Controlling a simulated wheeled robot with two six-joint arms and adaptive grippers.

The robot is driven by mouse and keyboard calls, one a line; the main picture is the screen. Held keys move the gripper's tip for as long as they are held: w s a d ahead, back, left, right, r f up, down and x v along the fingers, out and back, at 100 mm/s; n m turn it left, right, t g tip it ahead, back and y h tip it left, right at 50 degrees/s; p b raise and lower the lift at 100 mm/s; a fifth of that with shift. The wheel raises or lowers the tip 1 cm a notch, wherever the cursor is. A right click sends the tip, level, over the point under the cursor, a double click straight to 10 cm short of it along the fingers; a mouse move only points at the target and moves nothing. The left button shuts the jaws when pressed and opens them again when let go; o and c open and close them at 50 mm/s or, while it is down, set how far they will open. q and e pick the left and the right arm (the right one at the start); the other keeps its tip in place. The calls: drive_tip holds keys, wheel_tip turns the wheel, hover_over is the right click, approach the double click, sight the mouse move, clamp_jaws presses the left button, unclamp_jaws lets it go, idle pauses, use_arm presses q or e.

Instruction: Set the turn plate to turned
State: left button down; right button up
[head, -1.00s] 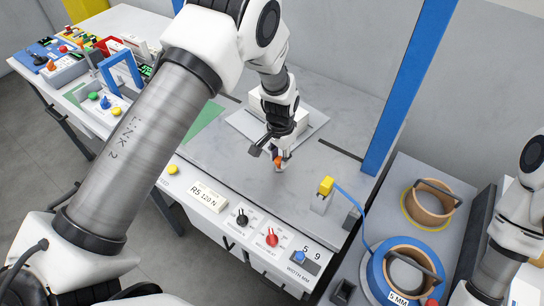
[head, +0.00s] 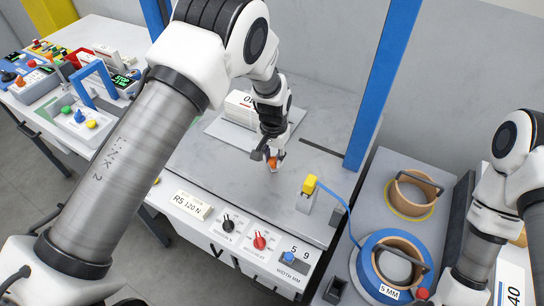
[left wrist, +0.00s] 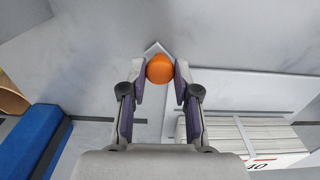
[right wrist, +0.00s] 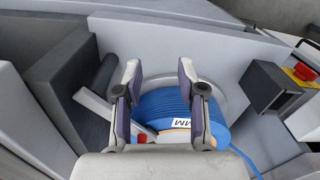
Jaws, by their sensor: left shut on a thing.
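The turn plate (head: 216,128) is a flat light grey plate on the grey worktop, with a newspaper stack (head: 238,108) on it. An orange knob (head: 272,163) is in front of the plate in the head view. My left gripper (left wrist: 160,72) is shut on this round orange knob (left wrist: 160,68), with one finger on each side. In the left wrist view a pale corner shows just behind the knob; the knob's base is hidden. My right gripper (right wrist: 160,72) is open and empty over the blue strap coil (right wrist: 172,98).
A yellow-topped post (head: 310,184) with a blue strap stands right of the knob. A blue upright (head: 383,80) rises behind it. Front-panel dials (head: 260,241) line the near edge. Two coils are at right, and a control bench (head: 75,85) is at left.

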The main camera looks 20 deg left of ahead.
use_arm(q)
drive_tip(key=shift+s+f, duration=0.2)
drive_tip(key=c, duration=0.9)
unclamp_jaws()
drive_tip(key=shift+d, duration=0.1)
drive_tip(key=shift+o, duration=0.2)
drive_tip(key=shift+w+d, duration=0.15)
drive_tip(key=shift+w, duration=0.15)
use_arm(e)
drive_tip(key=shift+w+d+f, duration=0.1)
drive_tip(key=shift+d, duration=0.05)
use_arm(q)
drive_tip(key=shift+r, duration=0.6)
wheel_tip(320, 180, up, 11)
drive_tip(key=shift+f, duration=0.15)
